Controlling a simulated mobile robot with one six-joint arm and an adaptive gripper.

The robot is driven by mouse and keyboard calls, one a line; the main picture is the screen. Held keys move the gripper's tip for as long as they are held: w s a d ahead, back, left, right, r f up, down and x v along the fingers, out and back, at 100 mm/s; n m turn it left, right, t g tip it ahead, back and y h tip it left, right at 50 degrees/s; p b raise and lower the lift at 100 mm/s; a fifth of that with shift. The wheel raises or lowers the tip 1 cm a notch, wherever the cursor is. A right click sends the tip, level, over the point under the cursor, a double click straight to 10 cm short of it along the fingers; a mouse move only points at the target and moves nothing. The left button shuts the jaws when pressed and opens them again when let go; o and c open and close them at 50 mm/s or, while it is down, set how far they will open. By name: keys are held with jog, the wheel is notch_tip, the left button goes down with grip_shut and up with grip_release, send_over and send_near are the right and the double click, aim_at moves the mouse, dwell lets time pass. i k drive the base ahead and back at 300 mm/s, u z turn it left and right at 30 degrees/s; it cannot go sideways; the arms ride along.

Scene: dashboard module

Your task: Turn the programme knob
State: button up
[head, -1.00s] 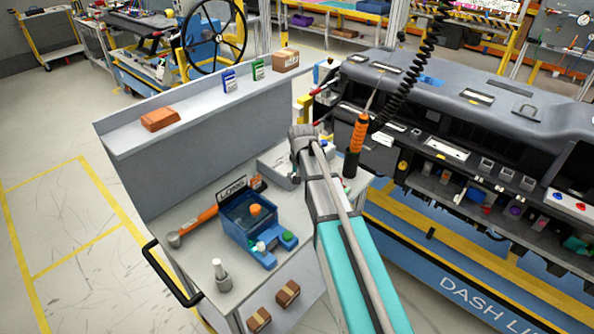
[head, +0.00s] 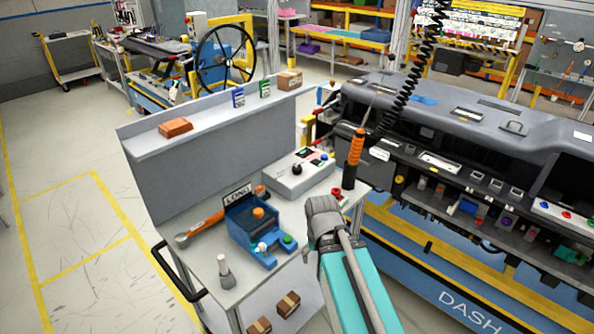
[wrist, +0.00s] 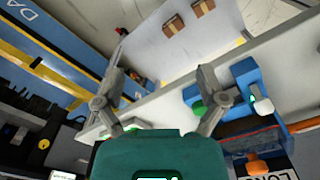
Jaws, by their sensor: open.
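A light grey control box (head: 300,178) sits on the bench at its back right, with a black round knob (head: 297,169) on its top, which I take to be the programme knob. My gripper (head: 322,205) is in front of the box and to the right of the blue fixture in the head view; its fingertips are hard to make out there. In the wrist view my gripper (wrist: 160,75) has its two fingers spread wide with nothing between them. The knob cannot be made out in the wrist view.
A blue fixture (head: 240,219) with orange, white and green knobs stands left of my gripper. Near it are an orange-handled tool (head: 205,225) and a grey post (head: 226,275). An orange tool (head: 355,150) hangs from a coiled cable at the bench's right end, beside the dashboard (head: 480,125).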

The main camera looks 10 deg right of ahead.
aim_at(296, 169)
jog(key=k, duration=0.65)
jog(key=z, duration=0.25)
jog(key=i, duration=1.45)
jog(key=u, duration=0.35)
